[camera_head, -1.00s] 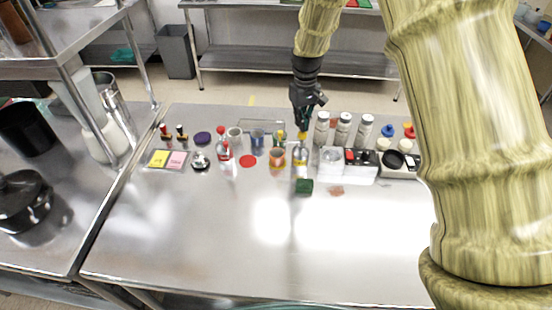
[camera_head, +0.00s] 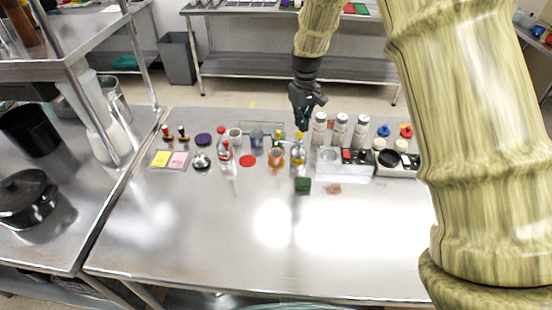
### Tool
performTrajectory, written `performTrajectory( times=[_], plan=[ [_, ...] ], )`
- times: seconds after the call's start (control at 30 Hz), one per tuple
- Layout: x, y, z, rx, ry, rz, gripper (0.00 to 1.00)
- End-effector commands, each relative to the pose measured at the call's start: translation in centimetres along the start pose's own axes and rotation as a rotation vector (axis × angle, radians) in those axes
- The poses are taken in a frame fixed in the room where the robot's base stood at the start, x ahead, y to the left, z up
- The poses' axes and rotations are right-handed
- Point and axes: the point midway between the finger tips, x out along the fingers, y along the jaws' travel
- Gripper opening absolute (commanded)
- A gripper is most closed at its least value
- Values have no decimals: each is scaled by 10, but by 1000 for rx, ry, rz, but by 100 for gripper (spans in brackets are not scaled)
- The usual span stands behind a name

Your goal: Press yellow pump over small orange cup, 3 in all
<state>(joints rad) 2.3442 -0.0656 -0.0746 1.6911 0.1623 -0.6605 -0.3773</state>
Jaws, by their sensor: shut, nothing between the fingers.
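The yellow pump bottle (camera_head: 298,158) stands upright on the steel table, its yellow pump head (camera_head: 298,136) now visible on top. The small orange cup (camera_head: 276,158) stands just left of the bottle. Whether the spout lies over the cup is too small to tell. My gripper (camera_head: 302,124) points down just above the pump head, shut and empty. A small gap seems to show between the fingertips and the pump head. The inside of the cup cannot be made out.
A red-capped bottle (camera_head: 225,156) and a red disc (camera_head: 248,161) are to the left. A green block (camera_head: 302,186) lies in front of the pump bottle. The table's front is clear.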

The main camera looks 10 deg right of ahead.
Motion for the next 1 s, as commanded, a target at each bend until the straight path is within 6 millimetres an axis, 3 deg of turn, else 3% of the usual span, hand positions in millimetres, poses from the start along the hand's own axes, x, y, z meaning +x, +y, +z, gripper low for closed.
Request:
performTrajectory(
  times=[1.0],
  plan=[
    [22,0,-2,0,-2,-1,0]
  ],
)
